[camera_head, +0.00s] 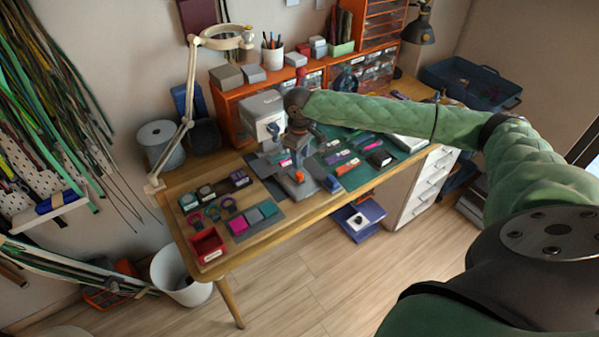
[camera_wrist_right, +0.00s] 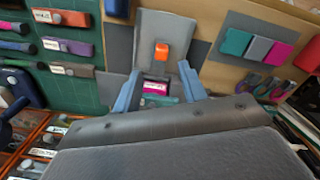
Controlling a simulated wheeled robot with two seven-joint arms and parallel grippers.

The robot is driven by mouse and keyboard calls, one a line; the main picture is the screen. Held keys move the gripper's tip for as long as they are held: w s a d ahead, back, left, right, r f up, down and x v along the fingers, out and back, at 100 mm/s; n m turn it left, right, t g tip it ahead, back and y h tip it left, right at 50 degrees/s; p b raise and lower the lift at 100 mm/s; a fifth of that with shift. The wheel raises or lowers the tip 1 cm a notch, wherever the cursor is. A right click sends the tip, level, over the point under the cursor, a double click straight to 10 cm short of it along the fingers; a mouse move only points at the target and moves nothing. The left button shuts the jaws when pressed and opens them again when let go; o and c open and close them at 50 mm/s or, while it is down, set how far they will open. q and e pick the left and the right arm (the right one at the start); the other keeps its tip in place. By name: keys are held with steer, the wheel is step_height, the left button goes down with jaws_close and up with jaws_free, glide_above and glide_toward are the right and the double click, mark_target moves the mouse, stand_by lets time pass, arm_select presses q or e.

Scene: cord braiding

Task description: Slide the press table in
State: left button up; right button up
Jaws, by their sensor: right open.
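The press table is a grey sliding plate with an orange knob (camera_wrist_right: 162,52) in the right wrist view. In the head view its plate (camera_head: 290,190) and orange knob (camera_head: 299,177) sit at the desk's front edge, in front of the light grey press machine (camera_head: 262,112). A pink labelled piece (camera_wrist_right: 155,88) shows between my right fingers, at the knob's near side. My right gripper (camera_head: 300,153) reaches down over the press. Its two blue-grey fingers (camera_wrist_right: 159,76) are apart, with the knob just beyond their tips; contact is not visible. My left gripper is out of view.
Teal, grey and pink blocks (camera_head: 252,217) and a red tray (camera_head: 208,246) lie on the desk left of the press. Tools and labelled pieces lie on the green mat (camera_head: 362,172) to the right. A lamp arm (camera_head: 188,100) stands at left.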

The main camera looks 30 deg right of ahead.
mark_target(300, 173)
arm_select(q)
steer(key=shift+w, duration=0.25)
arm_select(e)
steer(key=m, duration=0.4)
steer(key=shift+a+m, duration=0.1)
steer(key=shift+m, duration=0.2)
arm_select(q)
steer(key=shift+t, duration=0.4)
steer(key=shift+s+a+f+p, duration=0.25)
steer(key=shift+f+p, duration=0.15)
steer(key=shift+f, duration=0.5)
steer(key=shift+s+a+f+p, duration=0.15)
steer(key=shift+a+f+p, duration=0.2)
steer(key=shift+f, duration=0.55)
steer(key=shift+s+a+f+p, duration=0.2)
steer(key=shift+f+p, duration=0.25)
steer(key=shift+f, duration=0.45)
arm_select(e)
steer(key=shift+f, duration=3.9)
steer(key=shift+c, duration=0.4)
jaws_close()
steer(key=shift+w, duration=0.4)
steer(key=w, duration=0.2)
steer(key=shift+w+a, duration=0.15)
steer(key=shift+w, duration=0.65)
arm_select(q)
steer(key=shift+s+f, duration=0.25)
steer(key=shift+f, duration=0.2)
